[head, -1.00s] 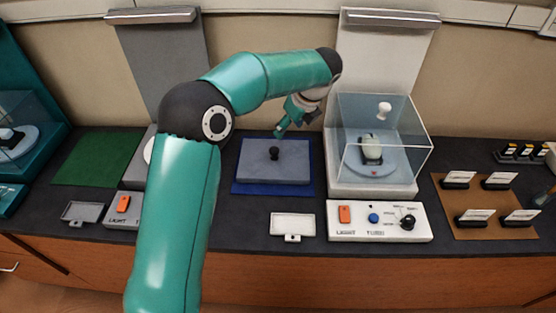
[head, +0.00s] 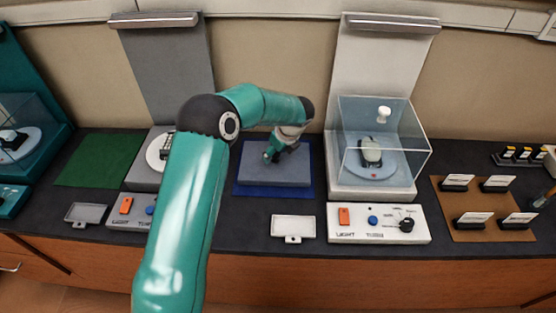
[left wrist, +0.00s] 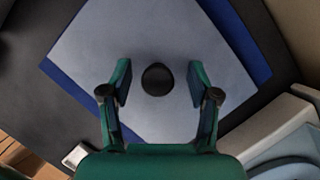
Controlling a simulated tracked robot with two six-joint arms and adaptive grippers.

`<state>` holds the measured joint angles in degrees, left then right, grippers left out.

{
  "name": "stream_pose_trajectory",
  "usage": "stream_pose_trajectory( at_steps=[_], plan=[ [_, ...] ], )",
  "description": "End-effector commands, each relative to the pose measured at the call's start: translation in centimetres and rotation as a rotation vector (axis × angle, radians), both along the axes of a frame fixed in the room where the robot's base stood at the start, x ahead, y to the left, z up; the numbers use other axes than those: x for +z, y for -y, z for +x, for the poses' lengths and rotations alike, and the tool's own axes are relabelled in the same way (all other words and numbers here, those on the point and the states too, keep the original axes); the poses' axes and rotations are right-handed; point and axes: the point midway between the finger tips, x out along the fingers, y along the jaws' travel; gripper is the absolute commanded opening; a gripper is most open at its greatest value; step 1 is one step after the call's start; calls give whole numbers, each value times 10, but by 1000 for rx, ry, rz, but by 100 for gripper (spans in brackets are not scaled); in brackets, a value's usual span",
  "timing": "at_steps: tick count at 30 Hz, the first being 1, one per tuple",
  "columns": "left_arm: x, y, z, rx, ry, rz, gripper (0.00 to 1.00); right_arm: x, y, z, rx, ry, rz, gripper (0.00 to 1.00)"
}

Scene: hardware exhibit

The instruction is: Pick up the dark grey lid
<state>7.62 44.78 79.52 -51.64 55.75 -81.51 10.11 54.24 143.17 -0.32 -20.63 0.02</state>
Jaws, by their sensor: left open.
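The dark grey lid (head: 290,176) is a flat slab lying on a blue mat (head: 240,190) in the middle of the counter. It looks blue-grey in the left wrist view (left wrist: 150,30). A round black knob (left wrist: 158,79) stands up from its middle. My left gripper (head: 273,152) is over the lid and hides the knob in the head view. In the left wrist view the left gripper (left wrist: 160,68) is open, with one finger on each side of the knob and a gap on both sides. How high the fingertips are above the lid I cannot tell.
A clear case (head: 384,145) over a turntable stands right of the mat. In front are a white control panel (head: 378,223) and a small white tray (head: 293,226). A green mat (head: 100,159) lies bare at left. A brown card board (head: 488,207) lies at right.

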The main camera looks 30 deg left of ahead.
Motion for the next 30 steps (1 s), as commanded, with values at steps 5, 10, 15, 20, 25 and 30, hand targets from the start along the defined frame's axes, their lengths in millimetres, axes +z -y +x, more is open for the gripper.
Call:
stream_pose_trajectory(
  at_steps=[5,10,15,20,25,30],
  plan=[
    [-3,-1,0,0,1,0,61,0,0,0,0,0,0,100],
    [-2,-1,0,0,1,0,46,0,0,0,0,0,0,100],
    [-2,-1,0,0,1,0,18,0,0,0,0,0,0,100],
    [-2,-1,1,0,1,0,0,0,0,0,0,0,0,100],
    [-2,0,1,-1,2,1,0,0,0,0,0,0,0,100],
    [1,0,1,0,2,0,0,0,0,0,0,0,0,100]
  ],
)
